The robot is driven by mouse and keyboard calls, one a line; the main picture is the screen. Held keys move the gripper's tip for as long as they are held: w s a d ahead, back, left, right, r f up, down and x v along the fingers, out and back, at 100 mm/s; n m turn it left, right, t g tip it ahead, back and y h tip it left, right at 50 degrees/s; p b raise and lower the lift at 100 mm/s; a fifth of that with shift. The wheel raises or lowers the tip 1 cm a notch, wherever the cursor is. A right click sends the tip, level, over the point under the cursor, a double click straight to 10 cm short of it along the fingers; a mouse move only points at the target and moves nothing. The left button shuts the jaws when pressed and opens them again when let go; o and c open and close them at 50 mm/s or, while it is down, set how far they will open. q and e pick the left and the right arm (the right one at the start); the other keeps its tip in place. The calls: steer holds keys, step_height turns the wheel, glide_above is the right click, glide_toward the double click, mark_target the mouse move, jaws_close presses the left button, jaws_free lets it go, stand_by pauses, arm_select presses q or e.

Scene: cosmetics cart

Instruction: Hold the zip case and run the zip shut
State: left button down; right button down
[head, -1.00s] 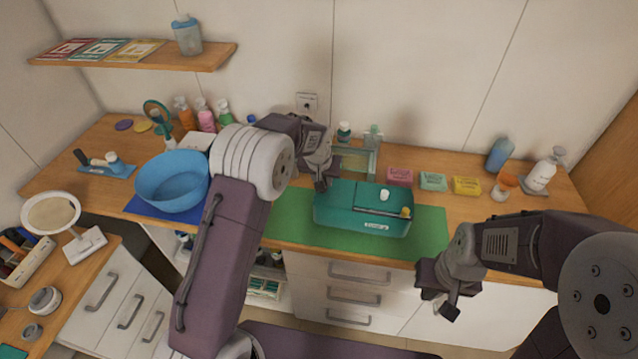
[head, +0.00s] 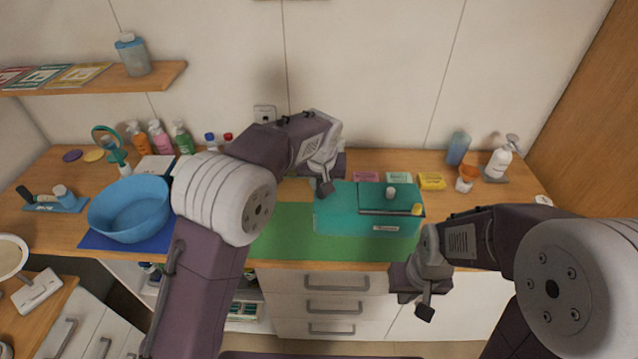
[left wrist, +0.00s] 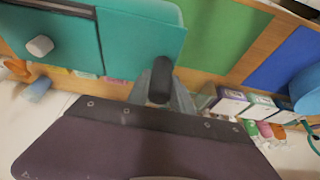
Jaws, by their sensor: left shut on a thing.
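The teal zip case (head: 345,222) is over the right part of the green mat (head: 280,235). I cannot tell whether it is raised off the mat. A white knob (head: 391,192) is on its top, with a dark line along the top and a small yellow piece (head: 417,209) at the line's right end. My left gripper (head: 325,187) is shut on the case's far left edge.
A blue bowl (head: 130,210) stands on a blue mat at the left. Small pink, mint and yellow boxes (head: 431,181) lie behind the case. Bottles (head: 500,160) stand at the back right. Drawers (head: 335,283) are below the counter's front edge.

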arm_select(q)
steer(key=w+a+f+b, duration=0.4)
steer(key=a+f+b, duration=0.1)
steer(key=a+f, duration=0.5)
steer(key=shift+a+f, duration=0.25)
steer(key=shift+a, duration=0.3)
steer(key=shift+f, duration=0.25)
stand_by(0.5)
